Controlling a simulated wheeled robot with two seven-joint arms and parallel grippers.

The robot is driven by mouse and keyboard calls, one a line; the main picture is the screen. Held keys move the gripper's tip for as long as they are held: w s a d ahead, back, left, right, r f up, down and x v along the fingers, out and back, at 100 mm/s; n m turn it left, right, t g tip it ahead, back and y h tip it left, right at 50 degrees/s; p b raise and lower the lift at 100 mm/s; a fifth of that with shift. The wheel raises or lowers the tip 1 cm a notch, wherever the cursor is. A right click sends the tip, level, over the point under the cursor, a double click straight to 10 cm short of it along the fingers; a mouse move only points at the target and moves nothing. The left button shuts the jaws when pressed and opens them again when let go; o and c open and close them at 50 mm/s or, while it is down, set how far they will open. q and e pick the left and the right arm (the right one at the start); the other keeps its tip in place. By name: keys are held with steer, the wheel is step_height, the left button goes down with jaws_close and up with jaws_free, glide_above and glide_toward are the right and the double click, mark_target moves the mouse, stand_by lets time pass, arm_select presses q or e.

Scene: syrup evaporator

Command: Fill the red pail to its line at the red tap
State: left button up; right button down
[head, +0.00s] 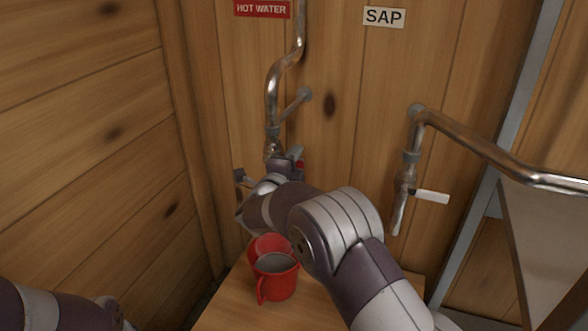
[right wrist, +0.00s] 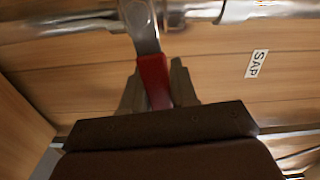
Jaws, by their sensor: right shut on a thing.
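The red pail (head: 278,284) stands upright on a wooden bench below the hot water pipe. A grey surface shows inside it; I cannot tell if this is water, and no fill line can be made out. The red tap (head: 300,164) is at the lower end of the pipe under the HOT WATER sign. My right gripper (head: 290,162) is at this tap, shut on its red lever (right wrist: 153,80), which sits between the fingers in the right wrist view (right wrist: 156,88). My right forearm hides the spout and any stream. Part of my left arm shows at lower left; its fingers do not.
The HOT WATER sign (head: 262,9) and SAP sign (head: 384,17) are on the plank wall. A second tap with a white lever (head: 432,196) hangs from the sap pipe (head: 480,150) at right. Bare bench top (head: 230,308) lies left of the pail.

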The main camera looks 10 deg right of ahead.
arm_select(q)
steer(key=shift+f+b, duration=0.9)
steer(key=shift+f, duration=0.35)
arm_select(e)
steer(key=shift+f+m, duration=0.5)
steer(key=shift+m, duration=0.2)
steer(key=c, duration=1)
jaws_free()
steer(key=shift+o, duration=0.2)
arm_select(q)
steer(key=shift+r+p, duration=0.55)
arm_select(e)
steer(key=v, duration=1.2)
steer(key=shift+s+a, duration=0.2)
steer(key=shift+s, duration=0.05)
